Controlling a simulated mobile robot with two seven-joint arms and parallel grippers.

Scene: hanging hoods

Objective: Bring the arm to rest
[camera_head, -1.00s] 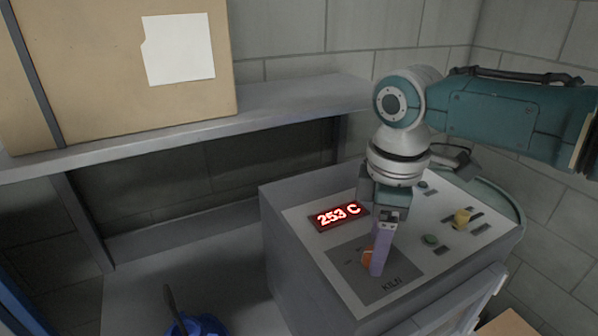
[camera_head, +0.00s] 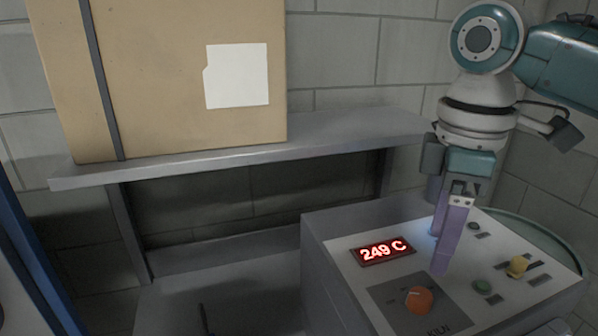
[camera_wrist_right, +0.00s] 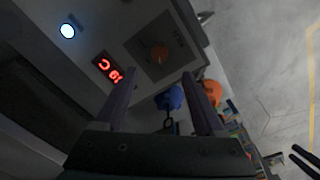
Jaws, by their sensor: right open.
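My right gripper (camera_head: 446,238) hangs over the kiln's control panel in the head view, its purple fingers pointing down, just right of the red display. In the right wrist view, its two fingers (camera_wrist_right: 160,98) are spread apart with nothing between them. The orange knob (camera_head: 419,299) on the kiln panel (camera_head: 340,262) is below and left of the fingertips, apart from them. The display (camera_head: 383,251) reads 249 C. My left gripper is not in view.
A cardboard box (camera_head: 160,80) stands on a grey shelf (camera_head: 340,140) at the back left. A blue object (camera_wrist_right: 170,97) shows beyond the kiln in the right wrist view.

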